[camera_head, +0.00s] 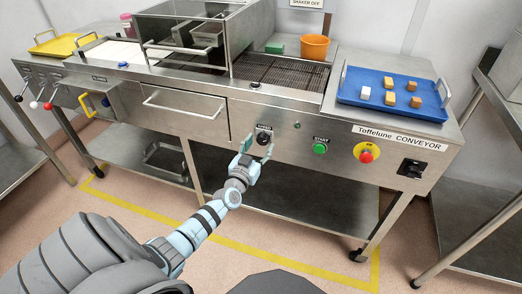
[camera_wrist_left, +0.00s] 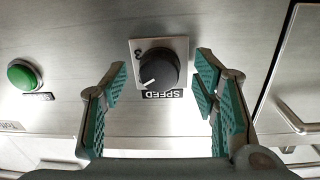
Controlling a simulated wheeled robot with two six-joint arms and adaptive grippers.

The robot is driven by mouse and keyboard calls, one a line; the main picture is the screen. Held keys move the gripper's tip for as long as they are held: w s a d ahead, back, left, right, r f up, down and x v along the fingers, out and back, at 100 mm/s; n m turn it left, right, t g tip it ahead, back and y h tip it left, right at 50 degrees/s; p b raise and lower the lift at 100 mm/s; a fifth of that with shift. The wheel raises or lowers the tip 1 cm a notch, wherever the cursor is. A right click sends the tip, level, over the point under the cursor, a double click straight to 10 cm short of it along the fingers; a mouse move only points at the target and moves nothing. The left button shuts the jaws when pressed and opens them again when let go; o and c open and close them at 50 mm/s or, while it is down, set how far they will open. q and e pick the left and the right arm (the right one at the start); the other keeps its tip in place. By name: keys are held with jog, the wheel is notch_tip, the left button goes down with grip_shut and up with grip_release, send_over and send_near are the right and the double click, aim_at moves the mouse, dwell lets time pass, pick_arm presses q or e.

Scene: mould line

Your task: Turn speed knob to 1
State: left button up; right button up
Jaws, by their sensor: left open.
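The black speed knob (camera_head: 263,138) sits on the conveyor's steel front panel. In the left wrist view the knob (camera_wrist_left: 158,68) is on a pale square plate with an upside-down SPEED label (camera_wrist_left: 162,95) and a digit that looks like 3. A white pointer mark on the knob points to its lower left in that view. My left gripper (camera_head: 257,150) is open in front of the panel. In the left wrist view its green-padded fingers (camera_wrist_left: 160,85) stand on both sides of the knob, with gaps, apart from it. My right gripper is not in view.
A green START button (camera_head: 320,149), a red stop button on yellow (camera_head: 366,153) and a black switch (camera_head: 412,168) are right of the knob. A drawer (camera_head: 186,115) is to its left. A blue tray (camera_head: 392,93) with several cubes and an orange bucket (camera_head: 314,47) stand on top.

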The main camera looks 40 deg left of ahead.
pick_arm(q)
jog(key=shift+w+a, duration=0.2)
jog(key=shift+w, duration=0.45)
jog(key=shift+c, duration=0.4)
jog(key=c, duration=1.1)
jog(key=shift+n, duration=0.3)
jog(key=n, duration=0.5)
jog(key=shift+d+b, duration=0.1)
jog(key=shift+b, duration=0.2)
jog(key=n, duration=0.6)
jog(key=shift+d+y, duration=0.1)
jog(key=shift+y, duration=0.3)
jog(key=shift+n, duration=0.4)
